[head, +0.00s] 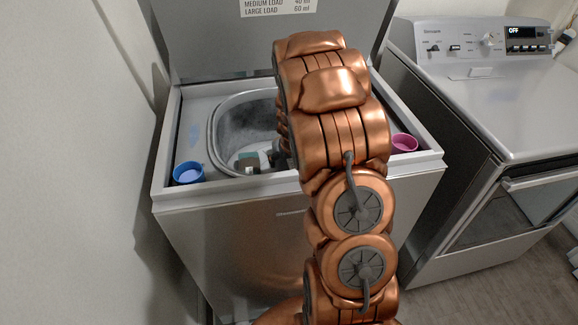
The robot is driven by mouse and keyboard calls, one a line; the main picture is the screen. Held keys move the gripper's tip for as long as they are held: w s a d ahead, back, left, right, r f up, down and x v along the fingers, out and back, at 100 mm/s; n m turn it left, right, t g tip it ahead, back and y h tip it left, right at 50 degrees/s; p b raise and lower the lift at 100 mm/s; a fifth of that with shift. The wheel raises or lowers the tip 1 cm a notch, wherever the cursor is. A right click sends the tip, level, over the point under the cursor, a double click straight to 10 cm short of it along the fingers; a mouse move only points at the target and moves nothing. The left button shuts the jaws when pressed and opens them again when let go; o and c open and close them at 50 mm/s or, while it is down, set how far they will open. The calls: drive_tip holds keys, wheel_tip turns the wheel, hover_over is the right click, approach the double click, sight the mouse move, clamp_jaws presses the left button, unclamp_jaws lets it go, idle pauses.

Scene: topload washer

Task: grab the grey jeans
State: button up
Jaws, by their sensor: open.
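The top-load washer (235,185) stands open, its lid raised at the back. Its round drum opening (216,135) is partly hidden behind my arm. I cannot make out the grey jeans for certain. A small grey-teal patch (248,158) shows low in the opening, too small to identify. My gripper (262,162) is at the front part of the opening, mostly hidden by my copper arm. Its jaws look open, and I see nothing held in them. I cannot tell whether it touches anything inside the drum.
A blue cup (188,172) sits on the washer's left top edge and a pink cup (404,142) on its right. A dryer with a control panel (487,42) stands close on the right. A bare wall (65,170) is on the left.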

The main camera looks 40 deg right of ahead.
drive_tip(key=shift+x, duration=1)
drive_tip(key=shift+c, duration=0.3)
drive_tip(key=c, duration=1.5)
drive_tip(key=shift+o, duration=0.2)
drive_tip(key=shift+r, duration=0.15)
